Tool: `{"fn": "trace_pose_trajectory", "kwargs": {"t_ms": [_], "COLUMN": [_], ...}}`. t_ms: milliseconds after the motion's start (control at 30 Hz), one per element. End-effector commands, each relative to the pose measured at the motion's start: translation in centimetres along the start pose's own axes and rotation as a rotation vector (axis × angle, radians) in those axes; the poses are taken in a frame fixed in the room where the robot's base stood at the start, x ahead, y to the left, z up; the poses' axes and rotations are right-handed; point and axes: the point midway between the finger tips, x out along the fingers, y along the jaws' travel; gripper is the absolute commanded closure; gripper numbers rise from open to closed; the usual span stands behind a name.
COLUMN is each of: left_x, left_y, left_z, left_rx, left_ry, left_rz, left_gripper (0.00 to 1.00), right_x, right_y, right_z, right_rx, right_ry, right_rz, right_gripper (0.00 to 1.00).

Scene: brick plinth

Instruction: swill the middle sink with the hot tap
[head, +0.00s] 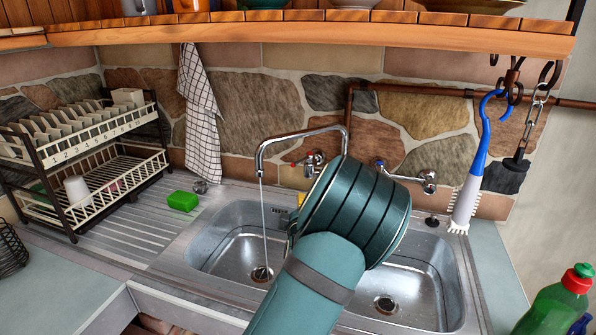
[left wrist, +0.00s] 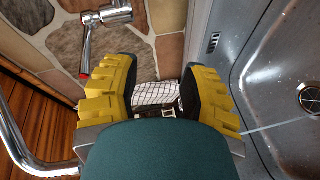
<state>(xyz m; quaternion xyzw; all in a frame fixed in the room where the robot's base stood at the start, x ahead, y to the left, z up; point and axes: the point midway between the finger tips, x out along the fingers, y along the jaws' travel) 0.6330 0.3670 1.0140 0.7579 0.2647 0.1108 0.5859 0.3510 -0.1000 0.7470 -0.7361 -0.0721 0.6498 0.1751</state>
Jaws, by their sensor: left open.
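The metal swivel spout (head: 300,136) reaches left from the wall, and a thin stream of water (head: 263,225) falls from it into the left basin (head: 225,235) near its drain. The hot tap has a red-marked lever (head: 301,160), also seen in the left wrist view (left wrist: 86,58). A right basin (head: 425,285) shows too; any middle basin between them is hidden behind my arm. My left gripper is mostly hidden in the head view, with a bit of yellow (head: 301,199) showing.
A blue-marked tap (head: 382,164) is on the wall at right. A green sponge (head: 183,201) lies on the drainboard beside a dish rack (head: 100,190). A checked towel (head: 200,115) and a blue brush (head: 478,160) hang down. A green bottle (head: 555,303) stands at lower right.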

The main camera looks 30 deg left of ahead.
Motion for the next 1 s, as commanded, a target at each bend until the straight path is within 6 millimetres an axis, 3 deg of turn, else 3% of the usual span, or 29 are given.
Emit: {"fn": "trace_pose_trajectory", "kwargs": {"t_ms": [233, 467, 667, 1000], "left_x": [-3.8, -5.2, -3.3, 3.1], "left_y": [6.2, 8.3, 8.6, 9.5], "left_z": [-0.6, -1.3, -1.9, -3.5], "left_rx": [-0.050, -0.089, -0.090, -0.087], "left_ry": [0.177, 0.236, 0.239, 0.238], "left_rz": [0.112, 0.151, 0.152, 0.152], "left_gripper": [0.57, 0.57, 0.57, 0.57], "right_x": [1.3, 1.5, 1.7, 2.2], "right_y": [0.5, 0.6, 0.6, 0.8], "right_z": [0.3, 0.4, 0.4, 0.3], "right_rx": [-0.003, -0.003, -0.004, -0.004], "right_ry": [-0.006, -0.007, -0.007, -0.004], "right_rz": [-0.001, -0.001, -0.001, -0.001], "right_gripper": [1.00, 1.00, 1.00, 1.00]}}
